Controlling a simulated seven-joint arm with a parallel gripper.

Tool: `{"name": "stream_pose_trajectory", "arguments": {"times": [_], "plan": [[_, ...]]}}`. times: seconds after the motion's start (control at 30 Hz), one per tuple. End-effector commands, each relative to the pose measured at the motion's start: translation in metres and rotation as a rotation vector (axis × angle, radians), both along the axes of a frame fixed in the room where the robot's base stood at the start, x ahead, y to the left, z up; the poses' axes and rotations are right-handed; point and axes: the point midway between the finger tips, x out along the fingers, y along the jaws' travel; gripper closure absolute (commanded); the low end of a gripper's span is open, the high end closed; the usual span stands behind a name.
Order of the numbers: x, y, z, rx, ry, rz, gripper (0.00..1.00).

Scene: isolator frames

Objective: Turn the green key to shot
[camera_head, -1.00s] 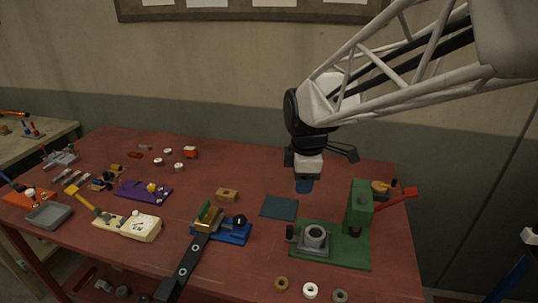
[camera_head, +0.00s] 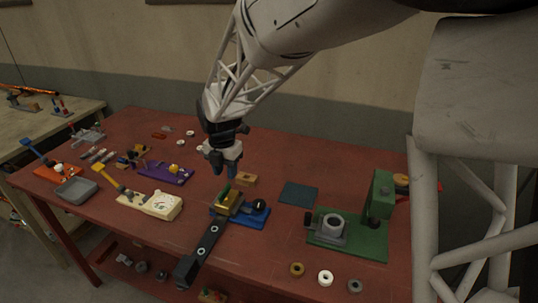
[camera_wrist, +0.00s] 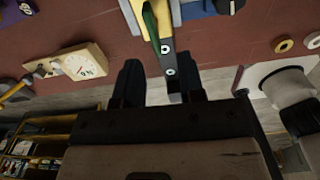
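A slim green piece (camera_head: 226,190), which looks like the green key, stands at the gold block (camera_head: 232,201) on a blue base (camera_head: 247,217) with a long black bar (camera_head: 203,250). Its exact shape and any "shot" mark are too small to read. In the wrist view the green piece (camera_wrist: 151,25) shows at the top, beyond my fingers. My gripper (camera_head: 232,172) points down just above and behind the gold block, apart from it. In the wrist view my gripper (camera_wrist: 158,82) has its two dark fingers spread, with nothing between them.
A cream box with dials (camera_head: 163,204) stands left of the blue base, and a wooden block (camera_head: 245,180) lies close behind it. A green press (camera_head: 360,238) stands to the right. The black bar overhangs the red table's front edge. Several rings lie at front right.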

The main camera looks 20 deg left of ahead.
Motion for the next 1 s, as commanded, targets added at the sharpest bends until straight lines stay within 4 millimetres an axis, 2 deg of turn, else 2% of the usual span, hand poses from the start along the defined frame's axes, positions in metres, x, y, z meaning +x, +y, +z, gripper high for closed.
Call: {"name": "stream_pose_trajectory", "arguments": {"times": [0.13,0.63,0.87,1.0], "plan": [[-0.002,0.010,-0.004,-0.002,0.002,0.045,0.64],[-0.002,0.011,-0.009,-0.003,0.003,0.047,0.64],[-0.002,0.010,-0.027,-0.003,0.003,0.047,0.64],[-0.002,0.010,-0.044,-0.004,0.004,0.046,0.64]]}}
